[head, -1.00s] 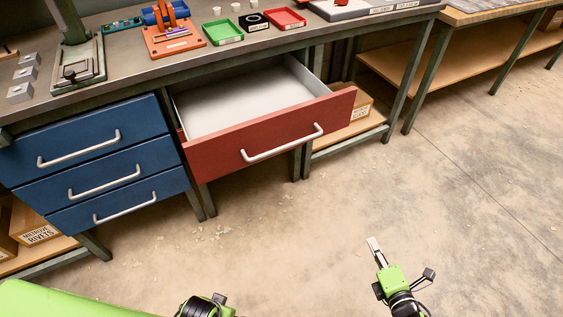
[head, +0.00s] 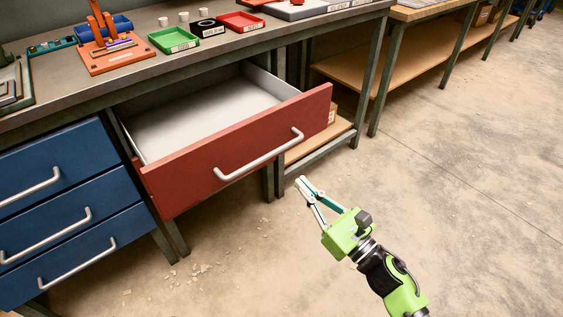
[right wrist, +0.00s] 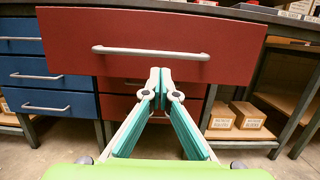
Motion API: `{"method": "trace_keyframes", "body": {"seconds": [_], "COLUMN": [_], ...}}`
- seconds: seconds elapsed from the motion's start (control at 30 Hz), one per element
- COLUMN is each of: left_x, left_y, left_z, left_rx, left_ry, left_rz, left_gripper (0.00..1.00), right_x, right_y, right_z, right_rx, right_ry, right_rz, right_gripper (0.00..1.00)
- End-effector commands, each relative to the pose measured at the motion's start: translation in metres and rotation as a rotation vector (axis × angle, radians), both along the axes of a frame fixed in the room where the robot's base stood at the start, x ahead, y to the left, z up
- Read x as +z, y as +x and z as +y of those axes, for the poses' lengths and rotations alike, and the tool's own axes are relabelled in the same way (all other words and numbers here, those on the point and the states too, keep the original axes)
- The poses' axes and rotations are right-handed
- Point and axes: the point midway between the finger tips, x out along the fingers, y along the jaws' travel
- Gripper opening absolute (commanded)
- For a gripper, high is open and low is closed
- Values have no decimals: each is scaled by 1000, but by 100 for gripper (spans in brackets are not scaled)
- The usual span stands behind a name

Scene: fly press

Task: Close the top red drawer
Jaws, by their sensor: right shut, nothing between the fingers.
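The top red drawer (head: 240,150) stands pulled out from under the workbench, and its pale inside (head: 200,115) looks empty. Its front carries a silver bar handle (head: 258,156). In the right wrist view the red front (right wrist: 160,35) fills the upper middle, with its handle (right wrist: 150,53) level across it. My right gripper (head: 301,182) is shut and empty, in front of the drawer and to the right of its handle in the head view. In the right wrist view its fingertips (right wrist: 160,72) point at the front, just below the handle. My left gripper is not in view.
Blue drawers (head: 60,210) stand shut at the left. More red drawers (right wrist: 120,107) show below the open one. Bins and tools, including a green tray (head: 174,40), lie on the workbench (head: 120,75). Cardboard boxes (right wrist: 235,115) sit on a low shelf.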

Motion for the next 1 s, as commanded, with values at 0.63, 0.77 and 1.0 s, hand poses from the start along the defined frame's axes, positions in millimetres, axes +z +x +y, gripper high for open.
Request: {"method": "trace_keyframes", "body": {"seconds": [0.63,0.77,1.0], "left_x": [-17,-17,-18], "left_y": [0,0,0], "left_z": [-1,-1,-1], "left_rx": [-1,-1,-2], "left_ry": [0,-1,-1], "left_rz": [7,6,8], "left_gripper": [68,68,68], "right_x": [16,16,16], "right_y": [67,67,67], "right_z": [48,49,48], "right_rx": [-1,-1,0], "right_ry": [1,2,2], "right_rz": [2,3,3], "right_gripper": [0,0,0]}}
